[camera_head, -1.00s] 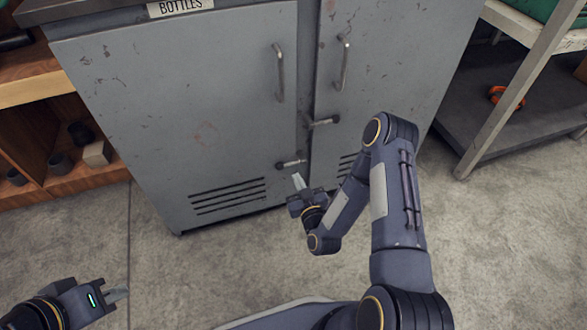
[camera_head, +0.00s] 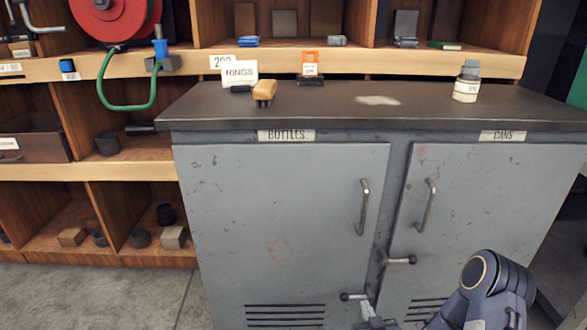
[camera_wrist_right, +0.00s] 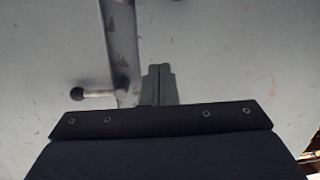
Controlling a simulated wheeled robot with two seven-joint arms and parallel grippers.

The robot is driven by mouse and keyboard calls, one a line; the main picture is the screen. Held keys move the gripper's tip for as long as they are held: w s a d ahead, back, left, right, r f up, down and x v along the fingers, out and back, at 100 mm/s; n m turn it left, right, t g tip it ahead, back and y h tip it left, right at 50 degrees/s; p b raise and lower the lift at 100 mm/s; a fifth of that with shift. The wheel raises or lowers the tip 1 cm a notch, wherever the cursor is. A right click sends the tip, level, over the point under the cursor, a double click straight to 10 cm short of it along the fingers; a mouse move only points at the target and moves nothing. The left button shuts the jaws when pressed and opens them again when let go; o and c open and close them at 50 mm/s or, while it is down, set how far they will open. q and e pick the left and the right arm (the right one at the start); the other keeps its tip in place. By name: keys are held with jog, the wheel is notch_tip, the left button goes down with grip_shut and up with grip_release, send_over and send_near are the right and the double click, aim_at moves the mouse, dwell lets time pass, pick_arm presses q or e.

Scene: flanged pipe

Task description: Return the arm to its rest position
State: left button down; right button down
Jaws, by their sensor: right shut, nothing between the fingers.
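My right gripper (camera_head: 372,315) shows at the bottom edge of the head view, in front of the grey cabinet (camera_head: 270,220) and just below the lower latch handle (camera_head: 355,296). In the right wrist view its two fingers (camera_wrist_right: 160,85) are together with nothing between them. The latch handle (camera_wrist_right: 92,93) is to their left there; I cannot tell whether they touch the cabinet. My right arm's elbow (camera_head: 490,285) is at the lower right. My left gripper is not in view.
Both cabinet doors look closed, with vertical handles (camera_head: 363,207) and a second latch handle (camera_head: 400,260). On the cabinet top are a yellow-tan object (camera_head: 265,92) and a labelled bottle (camera_head: 467,82). Shelves with a red hose reel (camera_head: 115,15) stand behind. Floor (camera_head: 100,292) is clear at lower left.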

jog(key=s+d+r+g+y, duration=0.1)
jog(key=s+d+r+g, duration=0.15)
jog(key=r, duration=0.55)
jog(key=s+d+r+g, duration=0.1)
jog(key=s+r+g, duration=0.25)
jog(key=r, duration=0.55)
jog(key=s+a+r+m+g+y, duration=0.1)
jog(key=s+a+r+g, duration=0.15)
jog(key=s, duration=0.85)
jog(key=s+a+r+m+g+y, duration=0.1)
jog(key=s+a+r+m+g, duration=0.15)
jog(key=s, duration=0.85)
notch_tip(320, 180, up, 34)
jog(key=s+p, duration=0.1)
jog(key=p, duration=3.2)
jog(key=shift+s+d+n+p, duration=0.15)
jog(key=shift+d+n+p, duration=0.15)
jog(key=shift+n+p, duration=0.15)
